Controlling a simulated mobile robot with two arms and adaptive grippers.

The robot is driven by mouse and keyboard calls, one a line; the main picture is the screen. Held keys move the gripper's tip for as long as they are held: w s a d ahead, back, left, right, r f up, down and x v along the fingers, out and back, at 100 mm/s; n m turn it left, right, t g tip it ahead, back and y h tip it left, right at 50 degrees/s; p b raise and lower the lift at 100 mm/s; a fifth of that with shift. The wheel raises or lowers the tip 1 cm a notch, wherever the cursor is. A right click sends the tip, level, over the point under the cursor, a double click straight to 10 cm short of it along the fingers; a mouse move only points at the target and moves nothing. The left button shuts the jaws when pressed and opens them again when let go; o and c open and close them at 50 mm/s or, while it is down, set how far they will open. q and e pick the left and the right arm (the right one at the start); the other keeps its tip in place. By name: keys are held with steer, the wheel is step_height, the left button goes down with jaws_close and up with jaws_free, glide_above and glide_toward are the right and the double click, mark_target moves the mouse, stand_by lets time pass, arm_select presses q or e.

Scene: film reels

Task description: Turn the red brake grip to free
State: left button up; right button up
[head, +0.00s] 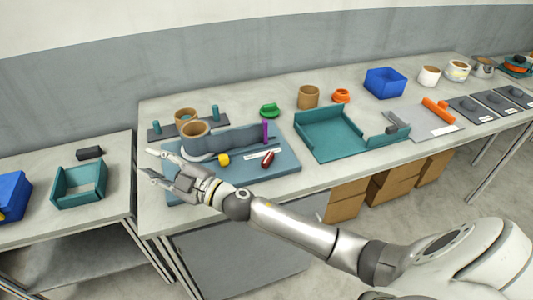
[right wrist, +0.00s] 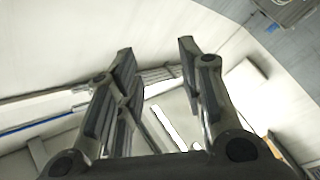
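The red brake grip (head: 268,159) is a small dark red handle on the blue-grey film bench plate (head: 287,165) in the head view. It lies slanted at the right end of a white label strip (head: 256,154), whose writing is too small to read. My right gripper (head: 149,161) is at the left front edge of the plate, well left of the grip and apart from it. Its two fingers stand apart with nothing between them, as the right wrist view (right wrist: 156,52) also shows. The brake grip cannot be made out in the right wrist view. My left gripper is not in view.
A yellow knob (head: 223,159) and a purple post (head: 265,131) stand near the grip. Tan reel cores (head: 194,130) stand behind my gripper. A teal tray (head: 338,148) is right of the plate. My right forearm crosses the table's front edge.

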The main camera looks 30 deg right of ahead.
steer(key=a+n+g+y, duration=0.4)
steer(key=n+g, duration=0.1)
steer(key=n, duration=0.2)
steer(key=n+g+h, duration=0.2)
steer(key=g+h, duration=0.9)
steer(key=h, duration=0.4)
glide_toward(268, 157)
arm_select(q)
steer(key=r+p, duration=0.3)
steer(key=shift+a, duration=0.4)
arm_select(e)
steer(key=f, duration=0.8)
steer(key=shift+w+f, duration=0.2)
steer(key=shift+f, duration=0.1)
jaws_close()
